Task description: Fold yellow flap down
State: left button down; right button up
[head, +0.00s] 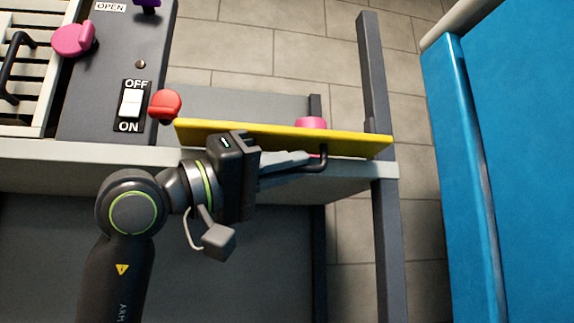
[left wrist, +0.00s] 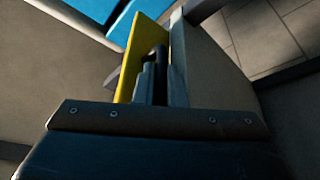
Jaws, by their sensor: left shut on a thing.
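The yellow flap (head: 225,131) shows edge-on in the head view, standing roughly upright along the bench's front edge. It also shows in the left wrist view (left wrist: 143,48), left of the fingers. A black handle (head: 324,158) sticks out from its near side. My left gripper (head: 305,158) is shut on the black handle, near the flap's right part. In the left wrist view, the fingers (left wrist: 151,83) meet around the dark handle. My right gripper is not in view.
A grey panel with an OFF/ON switch (head: 131,103) and a red knob (head: 165,104) is to the left. A pink object (head: 310,122) is partly hidden behind the flap. A dark post (head: 375,70) stands at right. A blue surface (head: 520,150) lies farther right, across a tiled floor gap.

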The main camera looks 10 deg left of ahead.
pick_arm(q)
jog(key=shift+w+f+m, duration=0.15)
jog(key=shift+f+m, duration=0.05)
jog(key=shift+m, duration=0.4)
jog(key=shift+h, duration=0.3)
jog(key=c, duration=1.5)
grip_release()
jog(key=shift+w, duration=0.1)
